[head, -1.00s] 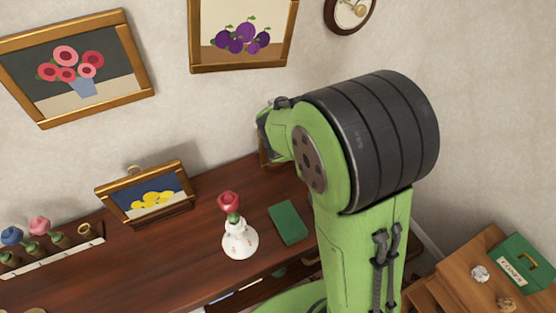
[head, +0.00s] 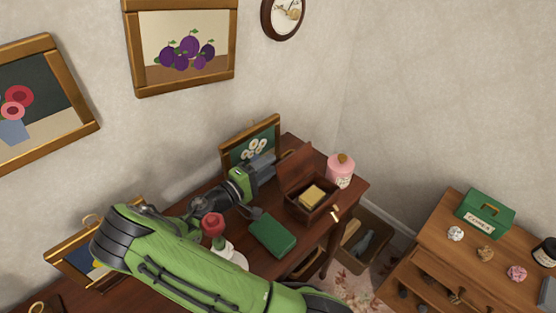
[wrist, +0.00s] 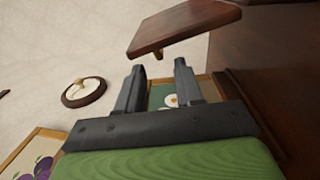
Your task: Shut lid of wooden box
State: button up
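The wooden box (head: 305,214) stands near the right end of the dark desk, with a yellow block (head: 313,195) inside. Its lid (head: 294,167) is open, raised at the back left side of the box. My gripper (head: 270,164) is behind and left of the lid, close to it; contact cannot be told. In the wrist view, the lid (wrist: 182,27) appears as a brown board beyond the fingertips. My gripper's two fingers (wrist: 158,68) are apart with nothing between them.
A framed daisy picture (head: 250,145) stands right behind my gripper. A pink jar (head: 341,170) is right of the box. A green book (head: 273,235) and a vase with a red flower (head: 213,226) are at the left. A cabinet with a green box (head: 486,213) stands farther right.

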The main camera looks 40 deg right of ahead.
aim_at(292, 165)
jog(key=d, duration=0.5)
jog(key=shift+c, duration=0.5)
jog(key=shift+f, duration=0.1)
grip_shut()
